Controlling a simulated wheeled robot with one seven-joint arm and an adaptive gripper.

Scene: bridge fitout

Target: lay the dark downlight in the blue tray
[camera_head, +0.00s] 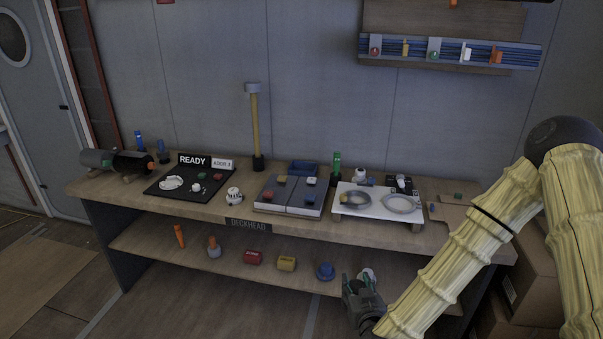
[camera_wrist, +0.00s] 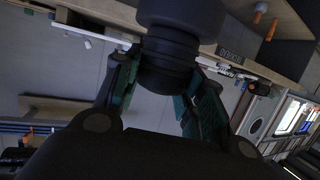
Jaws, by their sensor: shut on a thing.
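My gripper (camera_head: 366,278) is in front of the lower shelf, right of centre in the head view. In the wrist view its green-padded fingers (camera_wrist: 162,95) are shut on a dark, round, stepped body, which I take to be the dark downlight (camera_wrist: 172,48). The downlight is held clear of the bench; I cannot make it out in the head view. The blue tray (camera_head: 304,166) sits on the bench top, towards the back and behind the grey panels. My gripper is below it and to its right, well apart.
On the bench top (camera_head: 240,208), grey panels (camera_head: 282,209) with coloured blocks, a green bottle (camera_head: 336,165) and a white board (camera_head: 362,212) with plates surround the tray. A tall post (camera_head: 256,130) stands behind, to its left. The lower shelf (camera_head: 215,265) holds several small items. Cartons (camera_head: 525,255) stand at right.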

